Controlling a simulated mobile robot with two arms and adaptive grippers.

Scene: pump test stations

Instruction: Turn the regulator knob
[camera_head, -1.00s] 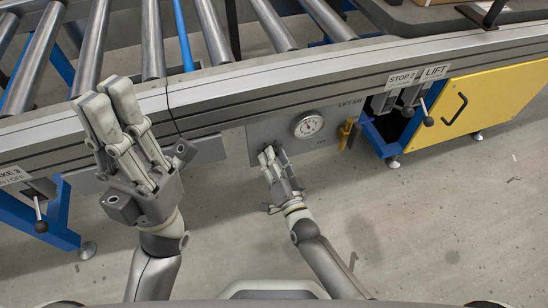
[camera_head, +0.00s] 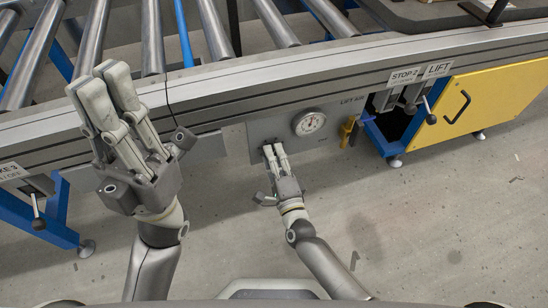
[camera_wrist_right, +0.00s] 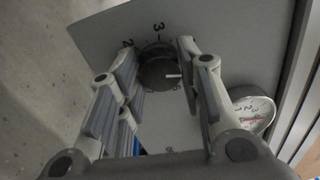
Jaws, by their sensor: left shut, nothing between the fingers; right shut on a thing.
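The regulator knob (camera_wrist_right: 158,73) is round and black with a white pointer line, on a grey panel (camera_wrist_right: 238,45) with printed numbers. In the right wrist view its line points to the right, with "3" above and "2" at the upper left. My right gripper (camera_head: 273,147) is shut on the knob, one finger on either side; it also shows in the right wrist view (camera_wrist_right: 161,63). In the head view the fingers hide the knob. My left gripper (camera_head: 94,80) is shut and empty, raised in front of the conveyor rail.
A round gauge (camera_head: 309,123) sits just beside the knob on the panel. A yellow valve handle (camera_head: 348,131), the STOP 2 and LIFT levers (camera_head: 428,112) and a yellow cabinet (camera_head: 485,100) are to the right. The conveyor rail (camera_head: 230,85) runs above.

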